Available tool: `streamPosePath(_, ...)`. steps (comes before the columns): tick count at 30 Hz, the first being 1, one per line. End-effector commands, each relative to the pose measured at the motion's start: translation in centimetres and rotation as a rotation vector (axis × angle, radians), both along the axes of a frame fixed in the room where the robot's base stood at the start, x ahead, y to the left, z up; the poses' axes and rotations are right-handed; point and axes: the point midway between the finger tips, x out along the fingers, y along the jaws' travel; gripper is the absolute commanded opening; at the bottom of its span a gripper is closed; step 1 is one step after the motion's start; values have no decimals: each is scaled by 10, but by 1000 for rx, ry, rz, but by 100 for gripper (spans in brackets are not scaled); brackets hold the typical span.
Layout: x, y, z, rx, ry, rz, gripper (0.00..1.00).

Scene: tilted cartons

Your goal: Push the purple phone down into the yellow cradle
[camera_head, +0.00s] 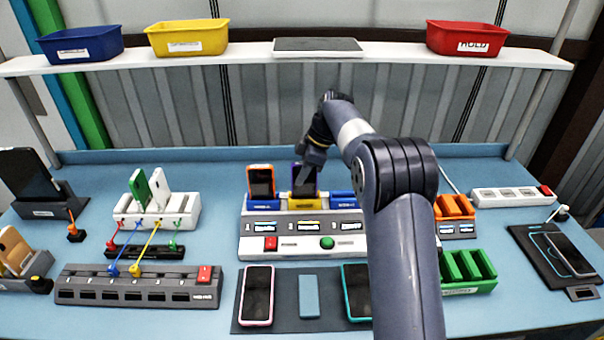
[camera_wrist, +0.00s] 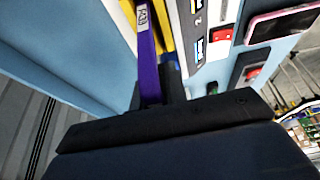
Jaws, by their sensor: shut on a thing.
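The purple phone (camera_head: 298,182) stands upright at the yellow cradle (camera_head: 304,203), the middle one of the charging dock. My gripper (camera_head: 306,171) reaches down from above and is shut on the phone's upper part, hiding some of it. In the wrist view the purple phone (camera_wrist: 150,55) shows edge-on with a small white label. A dark finger (camera_wrist: 173,82) lies against its right side. The yellow cradle (camera_wrist: 166,35) shows just beyond and beside the phone. How deep the phone's lower end sits in the cradle cannot be told.
An orange phone (camera_head: 261,180) stands in the blue cradle (camera_head: 263,204) close on the left. Another blue cradle (camera_head: 343,200) on the right looks empty. Phones lie on a dark mat (camera_head: 284,320) in front.

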Motion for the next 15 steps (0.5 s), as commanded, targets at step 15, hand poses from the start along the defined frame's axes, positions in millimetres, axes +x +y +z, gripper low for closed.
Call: streamPosePath(15,0,0,-4,0,0,0,0)
